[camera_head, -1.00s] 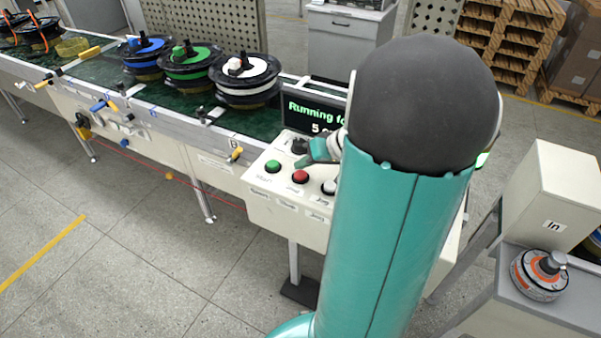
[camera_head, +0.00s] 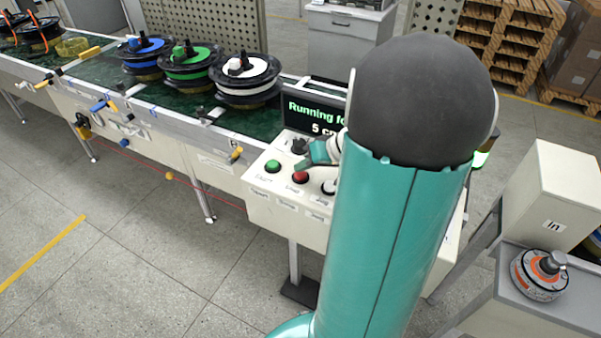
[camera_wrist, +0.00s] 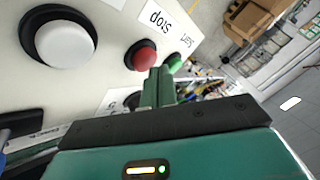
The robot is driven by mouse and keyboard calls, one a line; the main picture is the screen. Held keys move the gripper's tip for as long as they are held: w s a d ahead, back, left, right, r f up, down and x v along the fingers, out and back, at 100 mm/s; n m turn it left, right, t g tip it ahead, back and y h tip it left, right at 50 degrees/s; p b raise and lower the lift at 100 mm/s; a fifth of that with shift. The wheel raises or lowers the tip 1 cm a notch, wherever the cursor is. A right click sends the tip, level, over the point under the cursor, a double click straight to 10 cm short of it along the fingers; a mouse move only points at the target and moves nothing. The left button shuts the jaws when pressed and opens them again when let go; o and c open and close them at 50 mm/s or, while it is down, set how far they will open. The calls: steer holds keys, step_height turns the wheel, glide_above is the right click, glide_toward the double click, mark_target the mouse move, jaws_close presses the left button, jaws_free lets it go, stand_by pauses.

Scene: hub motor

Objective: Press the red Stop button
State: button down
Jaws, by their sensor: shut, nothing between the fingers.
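The red Stop button (camera_head: 300,177) sits on the sloped white control panel (camera_head: 262,205), between the green button (camera_head: 272,166) and the white button (camera_head: 329,187). My gripper (camera_head: 302,166) is shut and empty, with its fingertips just above and behind the red button in the head view. In the wrist view the red button (camera_wrist: 142,56) lies just beyond the shut fingers (camera_wrist: 158,72), a little left of their tips. The "Stop" label shows upside down beside it. Whether the fingertips touch the button cannot be told. My arm hides the panel's right part.
A black knob (camera_head: 299,146) stands on the panel behind the buttons. A display (camera_head: 312,108) reads "Running fo..." in green. A conveyor (camera_head: 150,103) carries several spools on the left. A grey stand (camera_head: 545,305) with a round orange-marked device is at the right.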

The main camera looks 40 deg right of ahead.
mark_target(304, 175)
steer(key=shift+f, duration=0.55)
stand_by(0.6)
steer(key=shift+r, duration=1)
steer(key=shift+r, duration=2.5)
